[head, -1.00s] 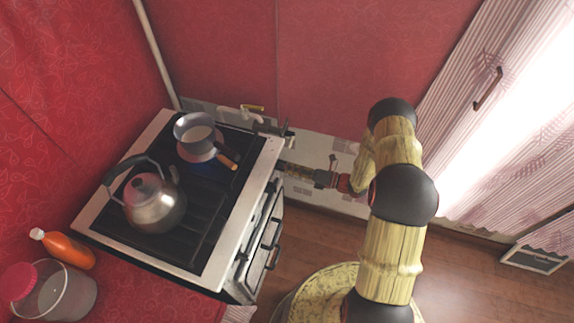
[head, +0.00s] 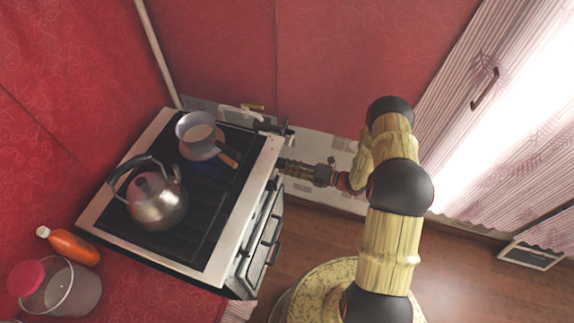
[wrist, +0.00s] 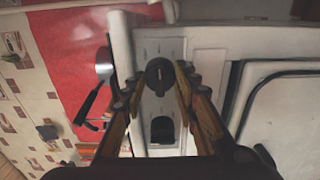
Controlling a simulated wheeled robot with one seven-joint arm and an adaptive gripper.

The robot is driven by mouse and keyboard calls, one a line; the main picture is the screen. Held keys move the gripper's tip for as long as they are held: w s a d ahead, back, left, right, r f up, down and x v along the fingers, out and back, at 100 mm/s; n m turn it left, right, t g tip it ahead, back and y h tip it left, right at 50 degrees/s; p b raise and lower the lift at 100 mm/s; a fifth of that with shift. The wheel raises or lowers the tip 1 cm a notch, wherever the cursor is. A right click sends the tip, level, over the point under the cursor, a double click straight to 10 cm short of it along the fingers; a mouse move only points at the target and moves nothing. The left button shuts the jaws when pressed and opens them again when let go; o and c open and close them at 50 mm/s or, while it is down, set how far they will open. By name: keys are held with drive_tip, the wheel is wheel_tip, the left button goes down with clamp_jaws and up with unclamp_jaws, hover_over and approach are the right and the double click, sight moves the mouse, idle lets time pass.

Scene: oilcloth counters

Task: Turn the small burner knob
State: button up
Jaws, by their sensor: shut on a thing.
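The small burner knob (wrist: 159,76) is dark and round on the white front panel of the stove (wrist: 171,47) in the wrist view. My gripper (wrist: 158,80) has one finger on each side of this knob and is shut on it. In the head view my gripper (head: 284,166) reaches the stove's front edge near its right corner, and the knob itself is hidden there. A second dark knob or opening (wrist: 162,130) shows on the same panel, between my fingers and closer to the palm.
A saucepan (head: 200,145) with an orange-brown handle and a steel kettle (head: 156,205) stand on the stove top. The oven door handle (head: 268,240) sticks out from the front. An orange bottle (head: 72,246) and a jar with a red lid (head: 75,290) are at the lower left.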

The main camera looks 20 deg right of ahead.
idle(0.3)
drive_tip(key=o, duration=1.1)
drive_tip(key=shift+o, duration=0.5)
drive_tip(key=v, duration=1.2)
